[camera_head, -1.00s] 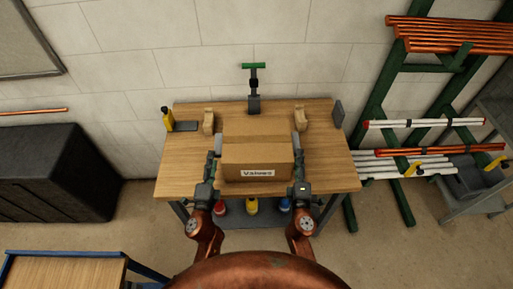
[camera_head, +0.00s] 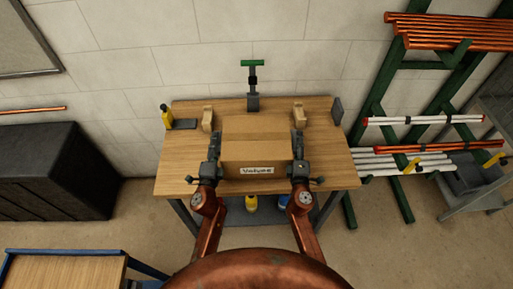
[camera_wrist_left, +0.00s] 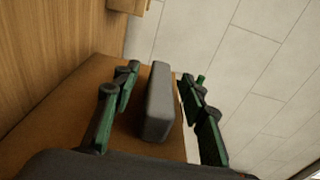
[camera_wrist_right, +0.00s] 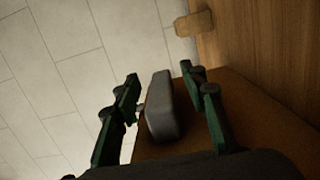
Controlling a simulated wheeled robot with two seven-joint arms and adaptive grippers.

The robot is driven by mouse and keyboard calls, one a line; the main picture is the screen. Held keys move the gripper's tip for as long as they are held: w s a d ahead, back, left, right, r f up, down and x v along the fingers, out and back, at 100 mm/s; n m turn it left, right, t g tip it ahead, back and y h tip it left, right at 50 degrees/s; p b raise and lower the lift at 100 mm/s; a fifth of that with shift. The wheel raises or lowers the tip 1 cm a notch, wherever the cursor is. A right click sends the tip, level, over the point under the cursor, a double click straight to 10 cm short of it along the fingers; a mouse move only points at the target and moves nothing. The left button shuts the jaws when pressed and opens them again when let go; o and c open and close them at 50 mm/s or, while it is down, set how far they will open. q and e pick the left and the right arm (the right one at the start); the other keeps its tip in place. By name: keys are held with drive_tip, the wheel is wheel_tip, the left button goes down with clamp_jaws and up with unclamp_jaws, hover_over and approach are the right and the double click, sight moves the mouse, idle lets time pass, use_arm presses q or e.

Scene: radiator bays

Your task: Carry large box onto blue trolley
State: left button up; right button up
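The large box (camera_head: 256,150), brown cardboard with a white "Valves" label, sits on the wooden workbench (camera_head: 180,182). Grey handles stick out from its sides; one shows in the left wrist view (camera_wrist_left: 158,102), the other in the right wrist view (camera_wrist_right: 160,105). My left gripper (camera_head: 215,145) is at the box's left side, its fingers (camera_wrist_left: 160,85) open on either side of the handle with gaps. My right gripper (camera_head: 298,145) is likewise open around the right handle, its fingers (camera_wrist_right: 160,85) apart from it. The blue trolley (camera_head: 65,271), with a wooden top and blue rim, is at the bottom left, partly cut off.
A yellow bottle (camera_head: 166,116) is at the back left. A black chest (camera_head: 50,170) stands left, a pipe rack (camera_head: 400,130) right. Floor between bench and trolley is clear.

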use_arm(q)
clamp_jaws()
use_arm(e)
clamp_jaws()
idle(0.6)
use_arm(q)
drive_tip(key=shift+r, duration=0.2)
use_arm(e)
drive_tip(key=shift+r, duration=0.2)
